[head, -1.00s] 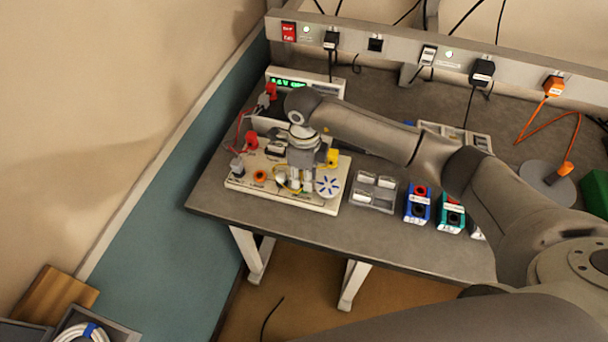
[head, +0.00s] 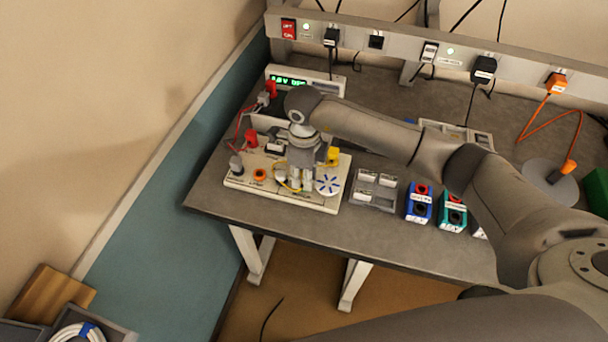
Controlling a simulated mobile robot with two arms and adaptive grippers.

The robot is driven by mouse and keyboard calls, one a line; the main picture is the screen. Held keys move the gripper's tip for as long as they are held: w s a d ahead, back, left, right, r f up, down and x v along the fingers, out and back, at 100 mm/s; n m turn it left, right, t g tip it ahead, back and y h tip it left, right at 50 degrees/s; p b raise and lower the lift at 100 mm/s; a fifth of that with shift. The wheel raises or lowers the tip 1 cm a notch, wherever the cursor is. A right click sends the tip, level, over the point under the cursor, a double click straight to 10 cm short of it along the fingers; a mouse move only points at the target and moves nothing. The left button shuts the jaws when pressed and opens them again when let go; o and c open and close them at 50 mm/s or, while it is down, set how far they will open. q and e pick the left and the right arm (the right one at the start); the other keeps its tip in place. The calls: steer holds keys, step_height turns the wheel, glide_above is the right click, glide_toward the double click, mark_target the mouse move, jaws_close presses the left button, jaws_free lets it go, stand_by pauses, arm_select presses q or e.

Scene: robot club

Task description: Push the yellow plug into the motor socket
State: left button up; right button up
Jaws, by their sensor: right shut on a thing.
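A cream circuit board (head: 238,182) lies at the left end of the bench. My right gripper (head: 301,186) points down over its front right part. It is shut, with a yellow lead (head: 281,183) looping out beside its fingers. The plug between the fingers is mostly hidden, and I cannot tell how deep it sits in the socket below. A white disc with blue marks (head: 328,185), seemingly the motor's, is just right of the fingers. A yellow block (head: 333,157) stands behind it on the board. My left gripper is not in view.
A power supply with a green display (head: 290,80), red plugs (head: 251,138) and an orange socket (head: 260,174) are close by. A grey parts tray (head: 373,200), a blue block (head: 419,204) and a teal block (head: 452,215) stand to the right. The front bench strip is clear.

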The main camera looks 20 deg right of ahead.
steer(key=shift+f+b, duration=0.25)
steer(key=shift+b, duration=0.45)
stand_by(0.8)
steer(key=o, duration=1)
steer(key=shift+o, duration=0.2)
steer(key=shift+r, duration=0.15)
step_height(320, 180, up, 12)
